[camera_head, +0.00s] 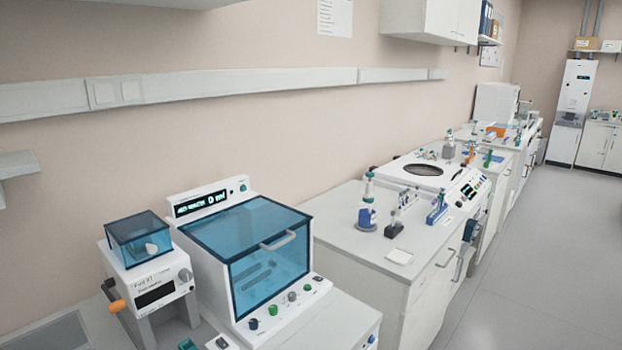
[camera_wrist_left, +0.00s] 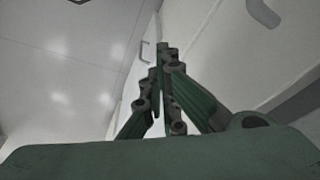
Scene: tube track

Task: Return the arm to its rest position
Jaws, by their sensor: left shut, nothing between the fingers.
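My left gripper (camera_wrist_left: 162,50) shows in the left wrist view, with its dark green fingers together and nothing between them. Pale, blurred cabinet or floor surfaces lie beyond it, and the fingers appear clear of them. In the head view neither of my grippers can be made out for certain. My right gripper is not in view.
A blue-lidded machine (camera_head: 262,240) and a smaller device with a blue cover (camera_head: 139,240) stand along the wall at the front left. A white bench (camera_head: 340,228) beyond holds a blue bottle (camera_head: 367,215) and a centrifuge-like machine (camera_head: 425,169). The grey floor (camera_head: 545,250) at right is clear.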

